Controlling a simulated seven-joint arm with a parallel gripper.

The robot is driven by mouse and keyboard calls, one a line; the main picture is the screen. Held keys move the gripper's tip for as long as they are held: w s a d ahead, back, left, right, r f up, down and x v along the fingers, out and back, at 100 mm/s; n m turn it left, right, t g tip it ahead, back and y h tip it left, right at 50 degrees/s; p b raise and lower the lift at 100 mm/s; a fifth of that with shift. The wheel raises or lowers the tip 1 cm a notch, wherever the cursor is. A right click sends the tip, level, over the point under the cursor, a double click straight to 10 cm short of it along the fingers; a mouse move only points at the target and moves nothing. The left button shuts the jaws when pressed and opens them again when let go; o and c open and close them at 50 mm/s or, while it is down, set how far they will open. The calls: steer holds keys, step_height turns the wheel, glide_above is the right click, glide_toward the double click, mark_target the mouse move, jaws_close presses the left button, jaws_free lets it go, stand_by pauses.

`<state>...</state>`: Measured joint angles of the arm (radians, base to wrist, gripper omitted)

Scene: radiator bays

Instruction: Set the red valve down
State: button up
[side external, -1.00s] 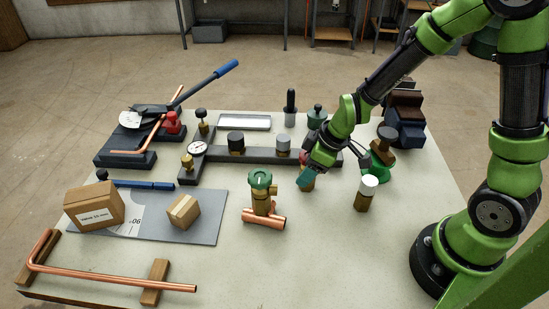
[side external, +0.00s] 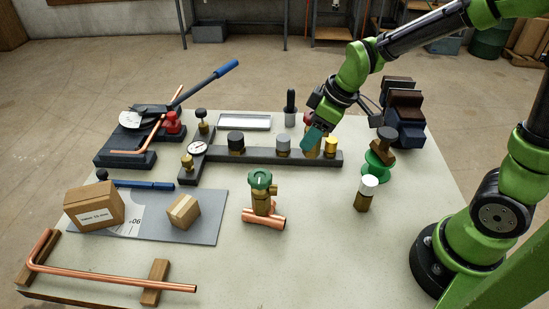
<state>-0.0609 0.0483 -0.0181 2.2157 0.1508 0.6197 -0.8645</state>
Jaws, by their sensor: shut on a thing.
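My gripper (side external: 313,138) is shut on the red valve, over the dark manifold bar (side external: 262,155). A bit of the valve's red cap (side external: 308,117) shows at the upper left of the teal fingers, and its brass body (side external: 313,153) shows below them. The valve is between the grey-capped valve (side external: 283,143) and the yellow-capped valve (side external: 331,144). The fingers hide much of it, and I cannot tell whether its base touches the bar. The black-capped valve (side external: 236,140) is further left on the bar.
A green-handled valve on a copper tee (side external: 262,195) and a white-capped valve (side external: 366,190) stand in front. A green spool-like item (side external: 378,165) is at right. Boxes (side external: 95,205) lie on the grey plate at left. The front right table is clear.

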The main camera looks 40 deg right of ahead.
steer(key=w+d+m+h, duration=0.35)
steer(key=d+m, duration=0.35)
steer(key=d, duration=1.7)
steer(key=shift+m+y, duration=0.25)
steer(key=shift+m, duration=0.05)
steer(key=shift+w+d+f, duration=0.1)
steer(key=shift+w+f, duration=0.05)
steer(key=shift+f, duration=1.45)
steer(key=shift+w+d+f, duration=0.1)
steer(key=shift+f, duration=1.45)
steer(key=shift+w+d+f, duration=0.1)
steer(key=shift+w+f, duration=0.05)
steer(key=shift+f, duration=1.45)
steer(key=shift+f, duration=0.15)
steer(key=o, duration=1.4)
steer(key=shift+o, duration=0.2)
